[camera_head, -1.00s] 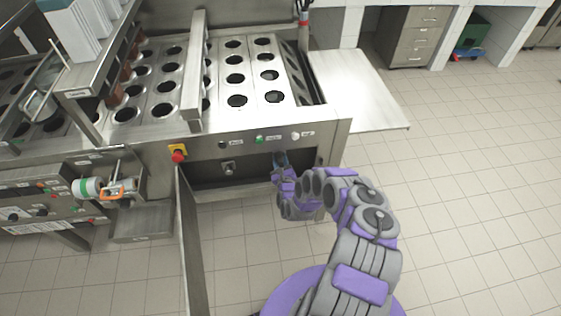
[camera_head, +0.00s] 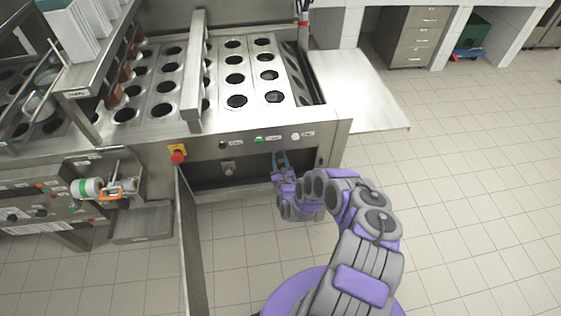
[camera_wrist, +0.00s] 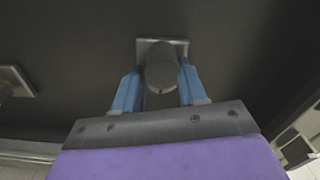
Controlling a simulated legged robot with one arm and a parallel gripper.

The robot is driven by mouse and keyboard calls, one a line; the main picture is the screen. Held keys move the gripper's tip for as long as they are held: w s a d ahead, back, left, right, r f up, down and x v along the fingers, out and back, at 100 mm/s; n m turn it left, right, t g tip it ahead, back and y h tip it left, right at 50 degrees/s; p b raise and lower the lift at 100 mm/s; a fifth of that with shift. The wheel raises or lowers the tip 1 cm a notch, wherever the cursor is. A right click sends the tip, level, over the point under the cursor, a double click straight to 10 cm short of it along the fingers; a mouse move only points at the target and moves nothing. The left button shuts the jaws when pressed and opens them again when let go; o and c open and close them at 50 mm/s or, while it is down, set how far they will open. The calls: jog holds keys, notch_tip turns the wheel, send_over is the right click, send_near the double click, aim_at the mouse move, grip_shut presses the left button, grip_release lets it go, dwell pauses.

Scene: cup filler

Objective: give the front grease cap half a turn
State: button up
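A dark rounded grease cap (camera_wrist: 161,68) on a square metal plate sits in the middle of the wrist view, on a dark recessed panel. My gripper (camera_wrist: 160,84) has its two blue fingers on either side of this cap, with a narrow gap showing at the left. In the head view my gripper (camera_head: 280,158) reaches into the recess under the front panel, fingers apart. It hides most of the cap there. A second cap (camera_head: 228,168) sits to the left in the same recess. Its plate (camera_wrist: 16,82) shows at the wrist view's left edge.
The open door (camera_head: 192,245) stands left of the recess. A red emergency button (camera_head: 178,156) and small labelled buttons (camera_head: 259,140) lie above it. The recess's right side wall (camera_wrist: 290,105) is close to my gripper. The tiled floor at right is clear.

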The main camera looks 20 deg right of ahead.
jog(key=o, duration=0.3)
jog(key=shift+r, duration=0.15)
jog(key=b+v, duration=0.1)
jog(key=v, duration=1.6)
jog(key=shift+s, duration=0.15)
dwell(0.4)
